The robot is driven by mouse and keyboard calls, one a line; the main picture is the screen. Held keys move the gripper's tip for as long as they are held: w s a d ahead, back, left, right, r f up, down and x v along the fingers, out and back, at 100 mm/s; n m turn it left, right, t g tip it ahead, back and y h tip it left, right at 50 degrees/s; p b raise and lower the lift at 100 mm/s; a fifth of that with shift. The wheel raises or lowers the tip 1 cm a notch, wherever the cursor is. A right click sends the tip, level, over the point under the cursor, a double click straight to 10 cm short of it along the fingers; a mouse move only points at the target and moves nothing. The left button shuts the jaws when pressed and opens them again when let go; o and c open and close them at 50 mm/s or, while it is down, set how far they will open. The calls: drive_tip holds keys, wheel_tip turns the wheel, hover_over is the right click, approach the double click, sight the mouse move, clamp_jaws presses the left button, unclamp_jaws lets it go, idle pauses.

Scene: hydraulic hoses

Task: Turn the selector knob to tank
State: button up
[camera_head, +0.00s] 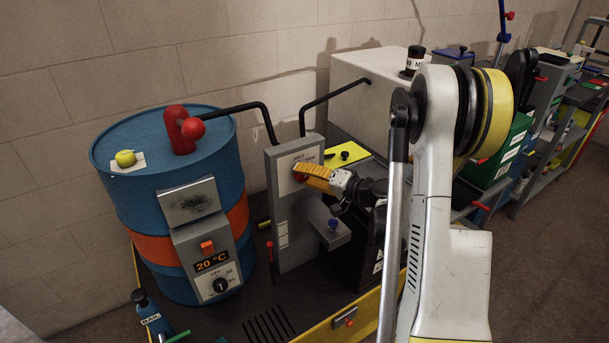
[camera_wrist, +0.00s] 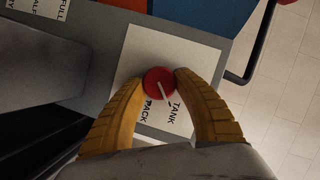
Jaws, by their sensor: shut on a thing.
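The selector knob (camera_wrist: 158,82) is a round red knob with a white pointer line. It sits on a white label plate (camera_wrist: 140,52), which also shows on the grey upright panel (camera_head: 287,235) in the head view. The plate reads TANK (camera_wrist: 174,113) and PACK (camera_wrist: 147,117). The pointer slants down and right in the wrist view, toward the TANK side. My gripper (camera_wrist: 158,84) has its yellow fingers shut on the knob, one on each side. In the head view my gripper (camera_head: 301,172) reaches the panel from the right and mostly hides the knob.
A blue drum (camera_head: 120,210) with an orange band and a 20 °C display (camera_head: 212,261) stands left of the panel. A white box (camera_head: 350,85) is behind right. Black pipes (camera_head: 260,106) run above the panel. A grey block (camera_head: 325,232) juts out below my gripper.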

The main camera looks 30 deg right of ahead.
idle(0.3)
drive_tip(key=o, duration=1.2)
drive_tip(key=v, duration=1.2)
